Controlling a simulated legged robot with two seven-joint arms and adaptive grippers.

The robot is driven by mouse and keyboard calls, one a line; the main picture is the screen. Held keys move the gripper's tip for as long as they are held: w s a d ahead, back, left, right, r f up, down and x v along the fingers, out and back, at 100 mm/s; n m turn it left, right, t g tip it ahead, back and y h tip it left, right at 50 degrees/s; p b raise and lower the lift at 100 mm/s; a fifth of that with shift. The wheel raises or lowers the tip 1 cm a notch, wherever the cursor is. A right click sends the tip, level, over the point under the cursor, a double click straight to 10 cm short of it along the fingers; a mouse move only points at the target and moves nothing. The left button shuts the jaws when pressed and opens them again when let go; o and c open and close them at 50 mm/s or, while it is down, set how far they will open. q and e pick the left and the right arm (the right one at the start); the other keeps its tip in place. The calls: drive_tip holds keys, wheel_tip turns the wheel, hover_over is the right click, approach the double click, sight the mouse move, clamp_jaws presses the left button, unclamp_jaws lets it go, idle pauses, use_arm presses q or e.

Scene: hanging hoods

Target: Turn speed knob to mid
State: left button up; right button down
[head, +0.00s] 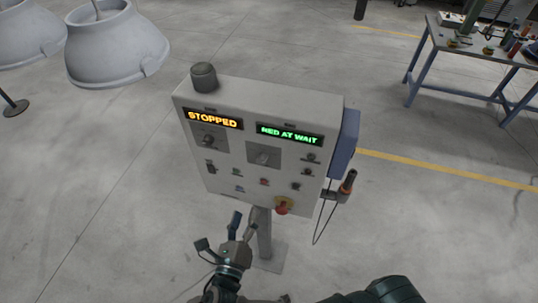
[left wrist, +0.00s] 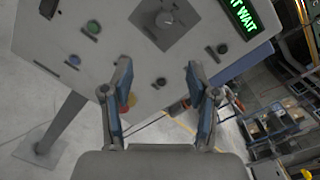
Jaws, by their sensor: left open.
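A second knob on a plate (head: 208,140) is at the upper left of the panel. Labels are too small to tell which is the speed knob. My left gripper (head: 222,231) is open and empty, below and in front of the panel. Its fingers (left wrist: 158,82) point at the panel, apart from the centre knob. My right gripper is out of view.
A red emergency button (head: 282,209) and several small buttons share the panel. A corded handset (head: 345,187) hangs on the box's right side. Grey hoods (head: 115,48) hang at the upper left. A workbench (head: 470,42) stands far right. Floor around the post is clear.

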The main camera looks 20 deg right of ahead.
use_arm(q)
drive_tip(key=b, duration=0.3)
approach(261, 162)
drive_tip(key=p+x, duration=0.2)
drive_tip(key=x, duration=0.6)
drive_tip(key=shift+w+d, duration=0.15)
drive_tip(key=shift+d, duration=0.2)
drive_tip(key=shift+w, duration=0.25)
drive_tip(key=shift+w+a, duration=0.1)
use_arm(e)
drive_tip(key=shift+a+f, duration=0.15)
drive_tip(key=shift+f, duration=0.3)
